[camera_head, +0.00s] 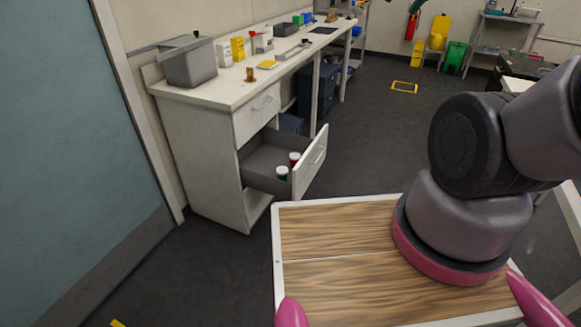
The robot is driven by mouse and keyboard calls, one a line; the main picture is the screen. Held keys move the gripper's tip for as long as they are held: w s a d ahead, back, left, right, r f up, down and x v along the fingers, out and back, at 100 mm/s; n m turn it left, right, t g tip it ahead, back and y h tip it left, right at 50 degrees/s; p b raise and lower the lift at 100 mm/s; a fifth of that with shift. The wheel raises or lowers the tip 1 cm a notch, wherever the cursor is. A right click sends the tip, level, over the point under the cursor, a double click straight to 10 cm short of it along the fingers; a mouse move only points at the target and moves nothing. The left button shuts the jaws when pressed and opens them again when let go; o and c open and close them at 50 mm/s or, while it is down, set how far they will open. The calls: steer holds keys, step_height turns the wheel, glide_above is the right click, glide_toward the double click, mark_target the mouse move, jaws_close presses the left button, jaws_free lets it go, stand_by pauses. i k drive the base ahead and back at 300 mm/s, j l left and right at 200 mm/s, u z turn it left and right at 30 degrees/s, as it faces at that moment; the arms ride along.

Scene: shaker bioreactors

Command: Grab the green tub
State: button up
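The green tub (283,177) is a small jar with a white lid. It stands upright inside the open drawer (311,169) of the white bench, close to the drawer front. A similar red tub (295,162) with a white lid stands just behind it to the right. The lower part of the green tub is partly hidden by the drawer wall.
The white bench (214,92) bears a grey bin (190,66), yellow containers and small boxes. A closed drawer (257,110) sits above the open one. A blue-grey door or wall (60,150) stands at left. Dark floor (365,150) is free right of the drawer.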

mark_target(281, 172)
steer(key=i+z, duration=0.3)
steer(key=i, duration=0.2)
steer(key=i+z, duration=0.25)
steer(key=i, duration=0.25)
steer(key=i+l+z, duration=0.1)
steer(key=i, duration=0.9)
steer(key=i+l+z, duration=0.1)
steer(key=i, duration=0.85)
steer(key=i+l+u, duration=0.1)
steer(key=i+u, duration=0.3)
steer(key=i+l+u, duration=0.25)
steer(key=u, duration=0.15)
steer(key=i+l+u, duration=0.55)
steer(key=u, duration=0.3)
steer(key=i+l+u, duration=0.1)
steer(key=u, duration=0.4)
steer(key=l+u, duration=0.45)
steer(key=i+l+u, duration=0.1)
steer(key=u, duration=0.35)
steer(key=l+u, duration=0.3)
steer(key=u, duration=0.2)
steer(key=i+l+u, duration=0.1)
steer(key=u, duration=0.3)
steer(key=l+u, duration=0.5)
steer(key=u, duration=0.3)
steer(key=l+u, duration=0.25)
steer(key=u, duration=0.15)
steer(key=i+l, duration=0.1)
